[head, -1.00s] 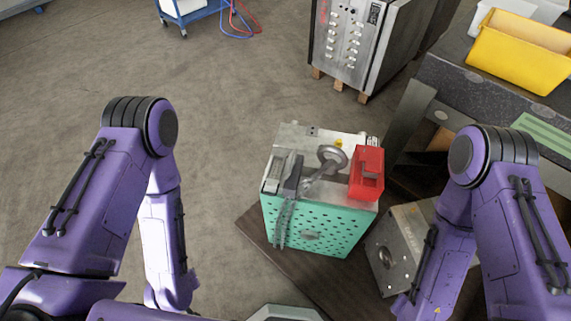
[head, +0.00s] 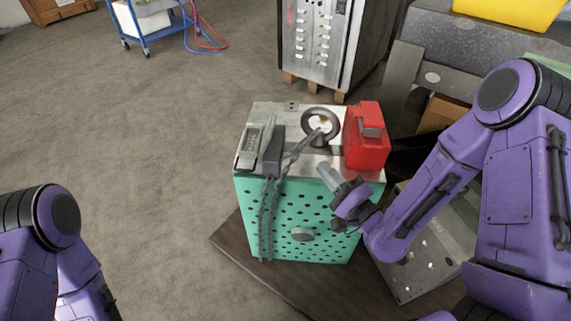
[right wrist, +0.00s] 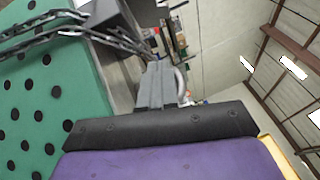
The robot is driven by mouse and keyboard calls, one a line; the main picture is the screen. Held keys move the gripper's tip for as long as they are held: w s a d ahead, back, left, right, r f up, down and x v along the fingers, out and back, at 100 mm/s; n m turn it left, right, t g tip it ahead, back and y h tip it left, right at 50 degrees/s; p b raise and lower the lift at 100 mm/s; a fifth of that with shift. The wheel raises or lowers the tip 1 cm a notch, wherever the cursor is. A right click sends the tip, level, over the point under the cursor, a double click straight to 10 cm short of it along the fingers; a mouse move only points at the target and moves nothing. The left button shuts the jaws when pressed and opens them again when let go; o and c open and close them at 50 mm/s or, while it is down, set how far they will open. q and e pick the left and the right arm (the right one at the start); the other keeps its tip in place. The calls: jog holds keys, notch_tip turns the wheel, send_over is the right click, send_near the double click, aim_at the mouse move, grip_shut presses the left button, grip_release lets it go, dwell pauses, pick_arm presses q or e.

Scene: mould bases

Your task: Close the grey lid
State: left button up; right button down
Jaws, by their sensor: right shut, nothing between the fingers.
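A box with a green perforated front (head: 330,215) and a light grey metal top (head: 290,112) stands on a dark brown board. The grey top looks flat and lies on the box; I cannot tell whether it is the lid that the task names. My right gripper (head: 326,174) is at the box's upper front edge, below the round ring, its fingers pointing up and left. Its fingers are together and empty, also in the right wrist view (right wrist: 157,84). I cannot tell whether they touch the box. My left gripper is out of view.
On the box top are a red case (head: 366,148), a grey ring (head: 320,126) and a dark block (head: 272,151). A chain (head: 267,215) hangs down the front. A grey plate block (head: 425,262) stands at right. Bare floor lies to the left.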

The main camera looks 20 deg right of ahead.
aim_at(268, 131)
jog(key=shift+m+t+y, duration=0.3)
jog(key=shift+y, duration=0.2)
jog(key=x, duration=0.4)
jog(key=a+r+p+x, duration=0.1)
jog(key=x, duration=0.3)
jog(key=s+p+x, duration=0.1)
jog(key=x, duration=0.3)
jog(key=shift+w+a+r, duration=0.1)
jog(key=shift+a+r, duration=0.2)
jog(key=shift+a, duration=0.15)
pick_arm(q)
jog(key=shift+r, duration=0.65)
pick_arm(e)
jog(key=shift+w+a+r, duration=0.1)
jog(key=shift+w+a, duration=0.1)
jog(key=shift+a, duration=0.2)
